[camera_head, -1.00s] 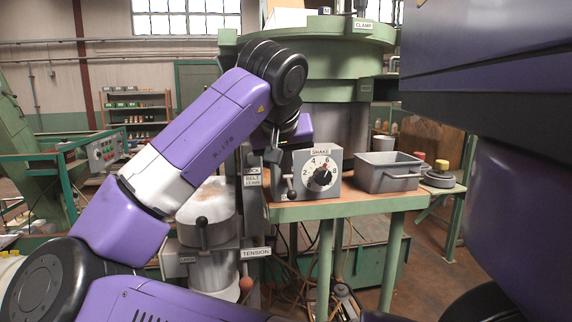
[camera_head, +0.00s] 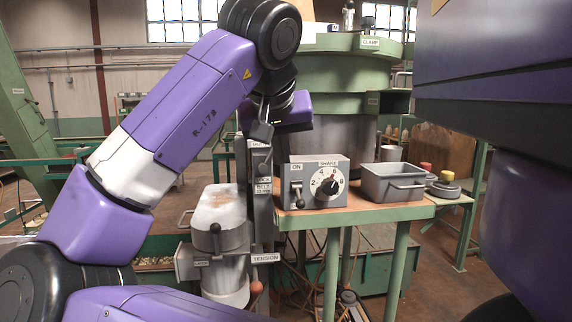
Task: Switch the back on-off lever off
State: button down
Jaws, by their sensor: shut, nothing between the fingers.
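A grey control box (camera_head: 339,194) stands on the green bench, with a dial marked SHAKE on its front. On its left side is a short lever (camera_head: 299,199) with a black knob, under an ON label (camera_head: 297,167). The knob hangs at the low end, away from ON. I cannot tell whether this is the back lever. Another black-knobbed lever (camera_head: 215,230) sits on the pale drum at the left. My gripper (camera_head: 260,138) is shut and empty, pointing down, above and left of the box and apart from its lever. My wrist partly hides it.
A grey bin (camera_head: 392,184) stands right of the box on the bench (camera_head: 372,213). A grey upright post with a BELT label (camera_head: 263,203) rises beside the box, close below my gripper. A large green machine (camera_head: 340,70) stands behind.

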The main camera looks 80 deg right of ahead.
jog(key=shift+v, duration=1.15)
jog(key=shift+s+a+f, duration=0.1)
jog(key=shift+a+f, duration=0.05)
jog(key=shift+f, duration=0.1)
